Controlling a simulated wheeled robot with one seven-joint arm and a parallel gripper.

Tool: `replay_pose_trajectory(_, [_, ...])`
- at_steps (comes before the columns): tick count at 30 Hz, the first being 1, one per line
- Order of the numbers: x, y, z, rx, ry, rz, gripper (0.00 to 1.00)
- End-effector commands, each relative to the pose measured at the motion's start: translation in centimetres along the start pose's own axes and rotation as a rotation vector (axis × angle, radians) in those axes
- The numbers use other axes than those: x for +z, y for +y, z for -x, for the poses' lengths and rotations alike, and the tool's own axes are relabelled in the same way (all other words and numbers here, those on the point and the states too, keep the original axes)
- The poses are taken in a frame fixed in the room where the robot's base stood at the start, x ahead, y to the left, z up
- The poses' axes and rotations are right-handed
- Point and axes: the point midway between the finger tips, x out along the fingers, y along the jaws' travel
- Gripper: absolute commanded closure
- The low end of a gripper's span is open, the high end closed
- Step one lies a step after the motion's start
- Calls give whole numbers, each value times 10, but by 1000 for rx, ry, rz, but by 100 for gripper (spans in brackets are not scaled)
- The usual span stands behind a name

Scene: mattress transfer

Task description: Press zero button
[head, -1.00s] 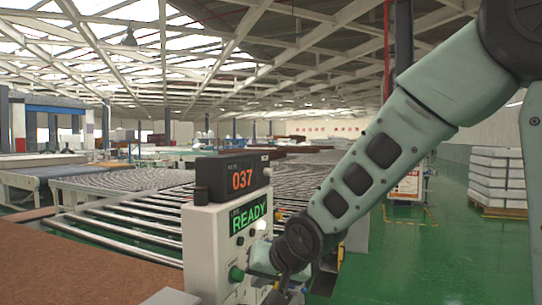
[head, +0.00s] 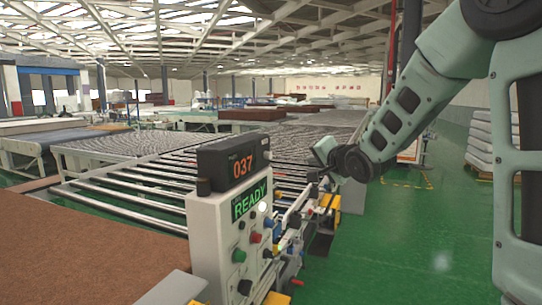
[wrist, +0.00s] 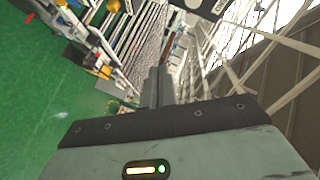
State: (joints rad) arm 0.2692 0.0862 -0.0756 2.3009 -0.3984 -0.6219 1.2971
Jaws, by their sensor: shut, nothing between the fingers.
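A pale control box (head: 213,255) stands at lower centre in the head view. A black display (head: 232,163) on top reads 037 in orange. I cannot read any button label, so I cannot tell which is zero. My gripper (wrist: 158,85) is shut and empty in the wrist view. In the head view my wrist is right of the display, apart from the box; the fingertips are not clear.
A roller conveyor (head: 130,205) runs behind the box. A brown slab (head: 80,245) lies at lower left. Machine parts with yellow pieces (head: 327,203) stand right of the box. The green floor (head: 400,245) on the right is clear, with white stacks (head: 480,140) farther back.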

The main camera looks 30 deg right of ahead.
Motion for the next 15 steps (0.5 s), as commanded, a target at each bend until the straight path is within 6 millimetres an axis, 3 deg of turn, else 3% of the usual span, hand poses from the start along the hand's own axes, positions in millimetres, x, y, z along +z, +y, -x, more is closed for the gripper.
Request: replay_pose_trajectory(15, [29,-28,-38,-2,-3,2,100])
